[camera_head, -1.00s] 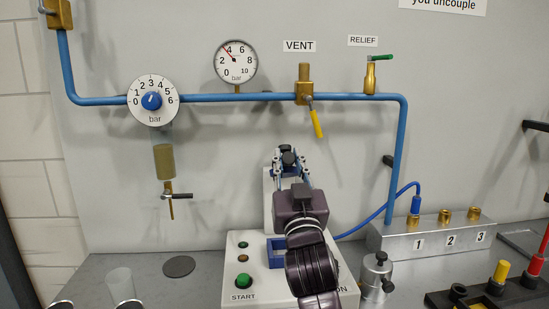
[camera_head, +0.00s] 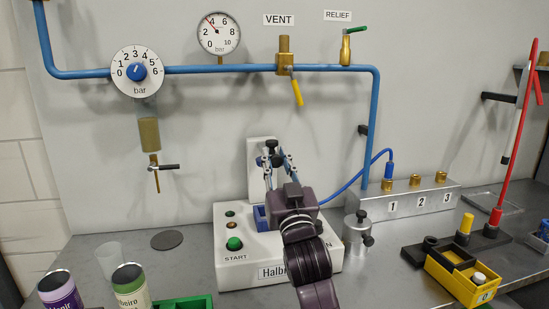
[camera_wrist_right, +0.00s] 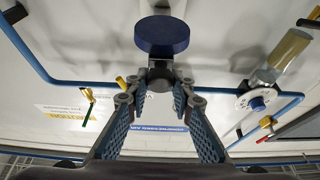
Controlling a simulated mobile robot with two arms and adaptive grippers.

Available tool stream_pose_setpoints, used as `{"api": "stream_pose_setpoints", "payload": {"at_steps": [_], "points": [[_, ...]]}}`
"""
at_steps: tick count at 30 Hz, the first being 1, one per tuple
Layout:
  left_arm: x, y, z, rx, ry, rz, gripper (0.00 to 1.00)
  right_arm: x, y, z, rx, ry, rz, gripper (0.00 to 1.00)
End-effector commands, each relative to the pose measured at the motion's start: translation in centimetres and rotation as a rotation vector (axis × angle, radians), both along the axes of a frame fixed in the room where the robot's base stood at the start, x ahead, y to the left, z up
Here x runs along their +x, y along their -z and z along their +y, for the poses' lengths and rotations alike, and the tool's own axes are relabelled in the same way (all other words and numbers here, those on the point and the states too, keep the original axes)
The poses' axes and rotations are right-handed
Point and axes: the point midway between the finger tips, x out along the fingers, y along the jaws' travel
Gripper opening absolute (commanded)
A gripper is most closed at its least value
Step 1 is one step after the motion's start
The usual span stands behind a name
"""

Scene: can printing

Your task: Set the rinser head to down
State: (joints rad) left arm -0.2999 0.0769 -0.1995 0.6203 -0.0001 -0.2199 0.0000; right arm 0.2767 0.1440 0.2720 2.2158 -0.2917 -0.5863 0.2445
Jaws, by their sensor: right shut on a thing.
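The white rinser machine (camera_head: 222,220) stands on the bench with a START button, an upright back panel and a blue part (camera_head: 260,217) on top. My right gripper (camera_head: 276,161) is in front of the panel, shut on the black fitting of the rinser head (camera_head: 271,144). In the right wrist view the fingertips (camera_wrist_right: 158,92) close around a dark fitting (camera_wrist_right: 160,73), with a dark blue disc (camera_wrist_right: 162,35) beyond it. The head is below the panel's top edge; its lower part is hidden behind my gripper and arm. My left gripper is not in view.
Two cans (camera_head: 130,285) and a clear cup (camera_head: 109,258) stand at front left, near a green tray (camera_head: 185,304). A metal block with ports (camera_head: 415,203) and a small metal cylinder (camera_head: 354,229) stand to the right. A yellow box (camera_head: 462,282) is at front right.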

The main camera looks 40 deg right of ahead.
Motion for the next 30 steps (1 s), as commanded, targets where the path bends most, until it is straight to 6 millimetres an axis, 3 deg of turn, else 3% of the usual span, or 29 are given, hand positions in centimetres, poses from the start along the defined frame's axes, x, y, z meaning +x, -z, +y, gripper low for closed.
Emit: {"api": "stream_pose_setpoints", "payload": {"at_steps": [6,7,9,20,30], "points": [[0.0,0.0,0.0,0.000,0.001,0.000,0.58,0.3,0.7,-0.1,0.007,0.000,0.017,0.00],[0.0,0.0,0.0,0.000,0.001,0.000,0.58,0.3,0.7,-0.1,0.007,0.000,0.017,0.22],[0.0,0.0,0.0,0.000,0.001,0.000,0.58,0.3,0.7,-0.1,0.007,0.000,0.017,0.29],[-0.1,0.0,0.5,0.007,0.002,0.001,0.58,-0.2,0.5,0.2,0.003,0.000,0.006,0.29],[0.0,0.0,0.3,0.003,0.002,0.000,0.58,-5.1,2.9,2.5,0.007,0.001,0.012,0.29]]}}
